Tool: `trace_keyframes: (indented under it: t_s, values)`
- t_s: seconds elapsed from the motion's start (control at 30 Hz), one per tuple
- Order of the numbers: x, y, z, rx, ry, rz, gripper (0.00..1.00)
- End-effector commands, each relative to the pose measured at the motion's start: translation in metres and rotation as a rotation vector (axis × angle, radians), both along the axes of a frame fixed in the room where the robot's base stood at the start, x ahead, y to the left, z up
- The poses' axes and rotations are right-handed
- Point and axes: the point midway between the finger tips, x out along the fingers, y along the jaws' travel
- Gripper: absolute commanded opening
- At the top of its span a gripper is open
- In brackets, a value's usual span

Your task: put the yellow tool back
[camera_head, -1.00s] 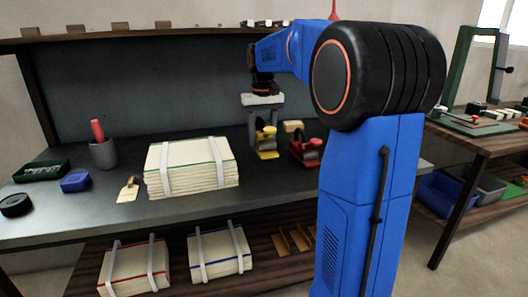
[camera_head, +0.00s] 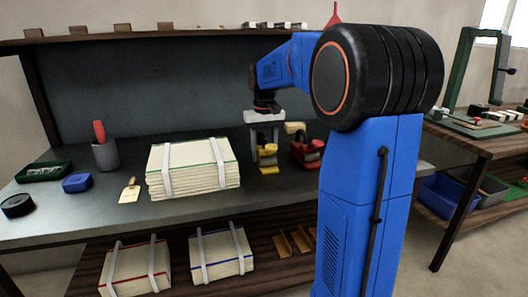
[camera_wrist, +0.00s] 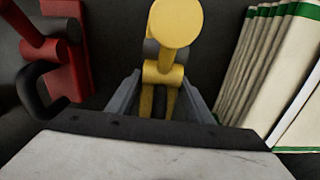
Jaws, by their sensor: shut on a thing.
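The yellow tool (camera_head: 268,169) is upright on or just above the dark bench top, between the bound stack and the red tool (camera_head: 308,152). My gripper (camera_head: 265,150) reaches down over it and is shut on its upper part. In the wrist view the yellow tool (camera_wrist: 172,30) stands between my two grey fingers (camera_wrist: 160,105), its round yellow knob toward the camera. My fingers partly hide its lower part. Whether its base touches the bench is hard to tell.
A strapped stack with green edges (camera_head: 193,168) stands close on the left; the red tool also shows in the wrist view (camera_wrist: 62,50). A small tan block (camera_head: 294,127) lies behind.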

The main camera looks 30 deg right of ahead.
Motion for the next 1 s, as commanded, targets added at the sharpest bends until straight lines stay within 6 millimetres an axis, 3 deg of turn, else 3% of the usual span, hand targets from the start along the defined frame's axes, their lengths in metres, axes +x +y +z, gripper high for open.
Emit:
trace_keyframes:
  t_s: [0.03,0.1,0.53,1.0]
  values:
    - [0.0,0.0,-0.001,0.0,0.0,0.0,0.51]
    - [0.0,0.0,-0.001,0.0,0.0,0.0,0.65]
    - [0.0,0.0,0.008,-0.001,-0.002,0.0,0.65]
    - [0.001,0.0,0.091,-0.001,-0.002,0.0,0.65]
